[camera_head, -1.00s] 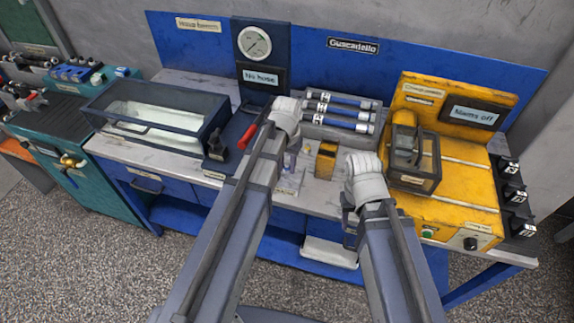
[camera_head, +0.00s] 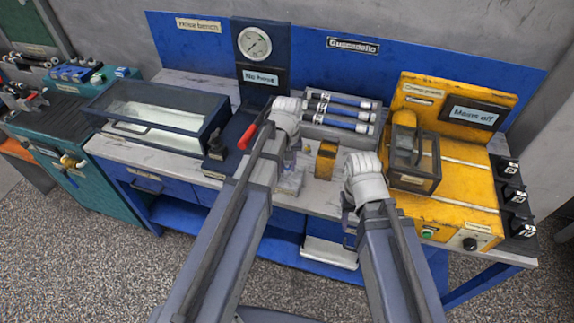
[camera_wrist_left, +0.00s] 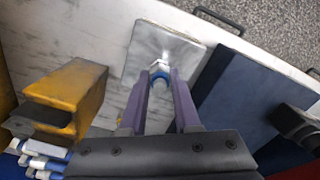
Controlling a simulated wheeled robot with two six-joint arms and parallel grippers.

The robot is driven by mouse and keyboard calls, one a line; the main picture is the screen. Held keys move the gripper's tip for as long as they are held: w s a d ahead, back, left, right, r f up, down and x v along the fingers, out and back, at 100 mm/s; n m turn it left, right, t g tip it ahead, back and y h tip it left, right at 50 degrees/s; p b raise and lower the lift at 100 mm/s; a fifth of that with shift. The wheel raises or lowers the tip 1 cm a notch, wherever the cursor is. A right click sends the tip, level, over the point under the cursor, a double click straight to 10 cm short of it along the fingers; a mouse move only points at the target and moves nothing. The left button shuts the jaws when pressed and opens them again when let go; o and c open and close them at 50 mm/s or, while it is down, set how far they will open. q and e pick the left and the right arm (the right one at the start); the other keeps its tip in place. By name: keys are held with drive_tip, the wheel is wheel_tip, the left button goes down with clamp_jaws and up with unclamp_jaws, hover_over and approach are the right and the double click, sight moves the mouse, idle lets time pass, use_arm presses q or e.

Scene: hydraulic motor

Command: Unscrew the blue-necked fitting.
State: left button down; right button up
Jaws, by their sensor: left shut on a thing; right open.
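The fitting (camera_wrist_left: 160,73) shows in the left wrist view as a pale metal piece with a blue ring at its neck. It stands on a light metal plate (camera_wrist_left: 180,50). My left gripper (camera_wrist_left: 160,84) has its two purple fingers shut on the fitting from both sides. In the head view the plate (camera_head: 291,183) lies on the bench front, and my left arm hides much of the left gripper and the fitting. My right gripper (camera_head: 350,225) is partly hidden by its own arm in front of the bench edge. It is open and apart from the fitting.
A yellow block-like holder (camera_head: 326,160) stands right of the plate. Behind it lies a grey tray (camera_head: 340,134) of blue-banded tubes. A yellow machine (camera_head: 455,185) is at the right. A glass-lidded box (camera_head: 160,115) and a red handle (camera_head: 247,136) are at the left.

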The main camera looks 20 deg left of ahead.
use_arm(q)
drive_tip(key=n, duration=0.5)
drive_tip(key=shift+r, duration=0.1)
drive_tip(key=shift+n, duration=0.4)
drive_tip(key=shift+n, duration=0.4)
drive_tip(key=c, duration=0.7)
unclamp_jaws()
drive_tip(key=m, duration=0.4)
drive_tip(key=shift+m, duration=0.4)
drive_tip(key=m, duration=0.4)
drive_tip(key=shift+m, duration=0.8)
